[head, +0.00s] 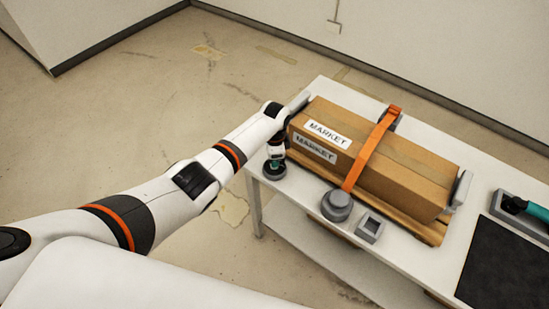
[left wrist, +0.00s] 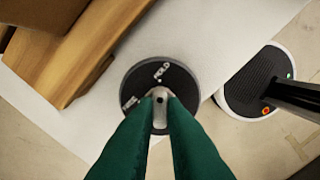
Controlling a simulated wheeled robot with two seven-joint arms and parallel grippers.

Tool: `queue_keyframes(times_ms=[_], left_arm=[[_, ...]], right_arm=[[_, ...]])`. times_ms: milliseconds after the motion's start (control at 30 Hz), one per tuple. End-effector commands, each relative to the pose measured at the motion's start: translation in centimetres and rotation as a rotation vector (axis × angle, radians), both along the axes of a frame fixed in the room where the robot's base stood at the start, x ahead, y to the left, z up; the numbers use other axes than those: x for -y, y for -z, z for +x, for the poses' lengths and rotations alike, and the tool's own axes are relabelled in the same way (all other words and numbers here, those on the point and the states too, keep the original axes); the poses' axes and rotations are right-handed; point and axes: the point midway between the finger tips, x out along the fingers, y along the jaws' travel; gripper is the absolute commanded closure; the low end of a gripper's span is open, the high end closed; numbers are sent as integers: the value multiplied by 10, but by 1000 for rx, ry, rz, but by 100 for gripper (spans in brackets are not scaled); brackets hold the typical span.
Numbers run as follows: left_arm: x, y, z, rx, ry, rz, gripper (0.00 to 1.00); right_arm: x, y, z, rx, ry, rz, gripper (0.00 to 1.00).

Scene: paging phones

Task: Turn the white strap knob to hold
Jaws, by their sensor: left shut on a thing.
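The strap knob (left wrist: 183,84) is a dark round dial on the white table, with a pale grey grip standing across its middle. White lettering at its far edge seems to read HOLD; a second word at its left edge is too small to read surely. My left gripper (left wrist: 160,98) has its green fingers closed on the pale grip, which points toward the far lettering. In the head view the knob (head: 274,172) sits at the table's left corner, with my left gripper (head: 276,160) coming down on it from above. My right gripper does not show.
A cardboard box (head: 405,180) marked MARKET lies on a wooden board beside the knob, under an orange strap (head: 370,150). A grey round knob (head: 337,204) and a small grey block (head: 369,228) stand at the table's front edge. A dark mat (head: 505,265) lies right.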

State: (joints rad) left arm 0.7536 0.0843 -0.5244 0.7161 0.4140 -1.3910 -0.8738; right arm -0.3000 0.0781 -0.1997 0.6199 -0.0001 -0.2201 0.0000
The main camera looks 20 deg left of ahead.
Motion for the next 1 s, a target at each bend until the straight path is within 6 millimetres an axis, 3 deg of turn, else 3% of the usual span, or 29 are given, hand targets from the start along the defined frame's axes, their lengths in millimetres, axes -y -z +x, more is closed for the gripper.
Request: queue_keyframes(times_ms=[333,367,500,833,1000], left_arm=[[1,-2,2,5,6,-2,100],[1,-2,2,5,6,-2,88],[1,-2,1,4,5,-1,67],[0,-3,1,3,4,-1,67],[0,-23,1,5,4,-1,67]], right_arm=[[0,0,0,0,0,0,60],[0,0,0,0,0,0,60],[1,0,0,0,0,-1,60],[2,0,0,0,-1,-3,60],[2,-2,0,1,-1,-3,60]])
